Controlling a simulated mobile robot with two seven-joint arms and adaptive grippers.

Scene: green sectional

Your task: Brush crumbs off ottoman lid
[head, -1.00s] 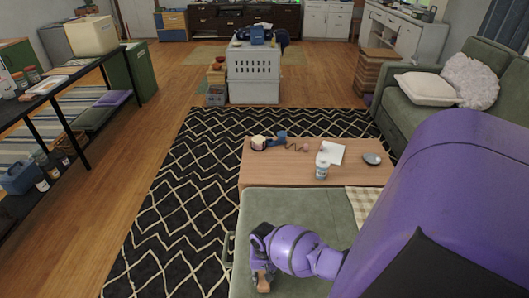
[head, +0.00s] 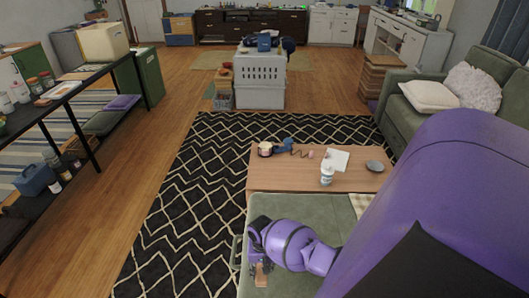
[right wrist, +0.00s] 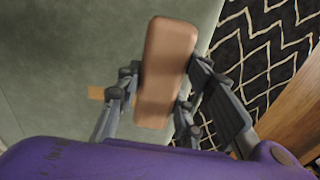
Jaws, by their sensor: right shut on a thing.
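The green ottoman lid (head: 318,212) lies in front of the coffee table in the head view; it fills the left of the right wrist view (right wrist: 60,60). My right gripper (head: 262,262) is shut on a brush with a tan wooden back (right wrist: 165,70), over the lid near its left edge. The brush end also shows in the head view (head: 261,277). Its bristles are hidden, and I cannot tell whether it touches the lid. A small flat tan patch (right wrist: 96,93) shows on the lid beside the fingers; I cannot tell if it is a crumb. My left gripper is out of view.
The wooden coffee table (head: 290,182) adjoins the ottoman's far side and holds a white cup (head: 327,175), paper and small things. A checked cloth (head: 359,203) lies at the lid's right. A green sofa (head: 400,112) stands right. The patterned rug (head: 185,215) is clear on the left.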

